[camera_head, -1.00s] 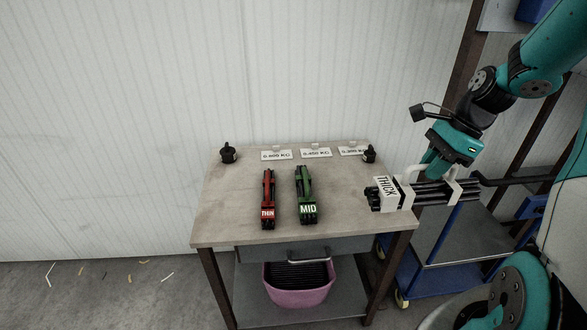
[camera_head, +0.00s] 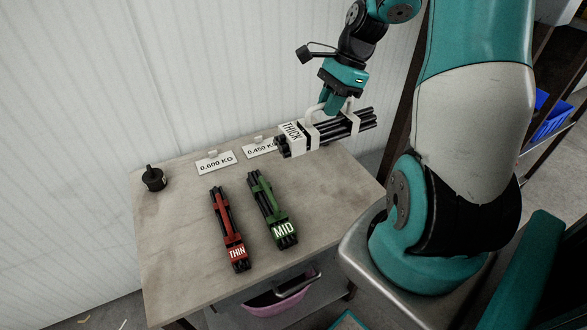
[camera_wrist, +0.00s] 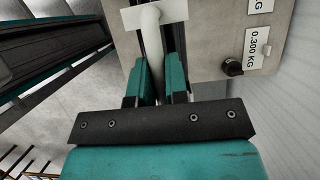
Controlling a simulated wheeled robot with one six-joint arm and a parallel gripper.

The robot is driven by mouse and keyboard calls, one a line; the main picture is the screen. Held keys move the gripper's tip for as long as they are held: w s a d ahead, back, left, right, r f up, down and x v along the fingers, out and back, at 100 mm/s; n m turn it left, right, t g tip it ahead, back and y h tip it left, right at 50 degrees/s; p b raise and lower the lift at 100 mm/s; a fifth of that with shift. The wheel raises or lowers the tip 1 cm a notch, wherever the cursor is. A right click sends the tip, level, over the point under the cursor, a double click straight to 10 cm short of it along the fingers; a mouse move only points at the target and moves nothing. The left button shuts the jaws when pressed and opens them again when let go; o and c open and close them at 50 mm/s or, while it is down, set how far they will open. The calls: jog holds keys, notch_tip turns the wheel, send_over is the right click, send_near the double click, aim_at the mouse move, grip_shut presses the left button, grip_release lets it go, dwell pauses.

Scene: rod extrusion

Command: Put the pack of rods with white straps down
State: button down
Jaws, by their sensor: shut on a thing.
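The pack of black rods with white straps (camera_head: 299,138), labelled THICK, hangs in the air over the back right of the table. My gripper (camera_head: 334,108) is shut on the white handle of this pack. In the wrist view my gripper's fingers (camera_wrist: 163,82) are on either side of the white handle (camera_wrist: 151,40), with part of the pack's white strap beyond. The pack lies roughly level, its label end pointing left in the head view.
On the table (camera_head: 176,245) lie a red-strapped pack marked THIN (camera_head: 228,228) and a green-strapped pack marked MID (camera_head: 268,205). A 0.600 KG card (camera_head: 215,163), a 0.450 KG card (camera_head: 259,149) and a black weight (camera_head: 154,179) stand at the back. The table's right part is bare.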

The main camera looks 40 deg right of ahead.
aim_at(311, 125)
notch_tip(311, 125, down, 20)
jog(key=shift+r+p, duration=0.25)
jog(key=shift+p, duration=0.05)
jog(key=shift+f, duration=0.1)
jog(key=c, duration=1.1)
grip_release()
